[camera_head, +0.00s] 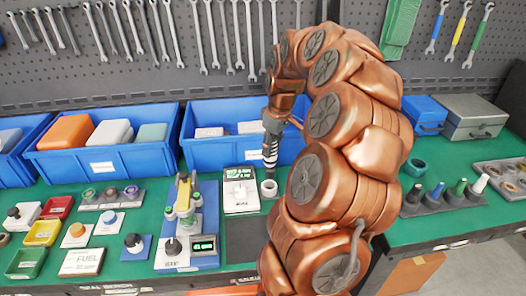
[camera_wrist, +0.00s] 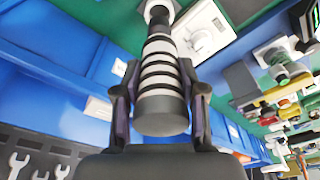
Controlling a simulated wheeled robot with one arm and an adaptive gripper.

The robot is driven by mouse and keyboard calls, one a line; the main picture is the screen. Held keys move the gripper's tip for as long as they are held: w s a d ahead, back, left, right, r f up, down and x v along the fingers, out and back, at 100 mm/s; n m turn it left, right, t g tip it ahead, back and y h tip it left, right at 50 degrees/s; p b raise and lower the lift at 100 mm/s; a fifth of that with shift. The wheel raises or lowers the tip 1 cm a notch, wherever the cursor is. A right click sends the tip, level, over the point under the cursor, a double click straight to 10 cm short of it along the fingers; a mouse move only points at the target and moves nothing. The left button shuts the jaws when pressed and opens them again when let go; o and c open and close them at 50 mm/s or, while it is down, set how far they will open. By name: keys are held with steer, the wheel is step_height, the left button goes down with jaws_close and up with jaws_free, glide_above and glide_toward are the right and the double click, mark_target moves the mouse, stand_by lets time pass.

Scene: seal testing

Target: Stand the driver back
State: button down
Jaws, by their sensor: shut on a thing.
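The driver (camera_head: 270,150) is a slim tool with black and white bands, and it hangs close to upright below my gripper (camera_head: 272,122). In the wrist view my gripper (camera_wrist: 160,104) is shut with a finger on each side of the banded driver (camera_wrist: 160,78). A small white round cup (camera_head: 268,189) stands on the bench right under the driver, and it also shows at the far end of the driver in the wrist view (camera_wrist: 158,9). I cannot tell whether the driver's lower end is inside the cup or just above it.
A white device with a lit display (camera_head: 240,192) stands just left of the cup. A blue bin (camera_head: 225,153) is close behind. A press-like fixture (camera_head: 187,225) stands further left. A rack of coloured pegs (camera_head: 440,200) is right of my arm. A dark mat (camera_head: 247,240) lies in front.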

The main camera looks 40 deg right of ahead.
mark_target(271, 165)
steer(key=shift+w+f, duration=0.25)
steer(key=shift+f, duration=0.1)
steer(key=shift+f+b, duration=0.3)
steer(key=shift+f, duration=1.7)
steer(key=shift+s+b, duration=0.1)
steer(key=shift+b, duration=0.2)
steer(key=shift+f+b, duration=1.4)
stand_by(1.8)
steer(key=c, duration=0.6)
jaws_free()
steer(key=shift+r+p, duration=1)
steer(key=shift+r, duration=3.5)
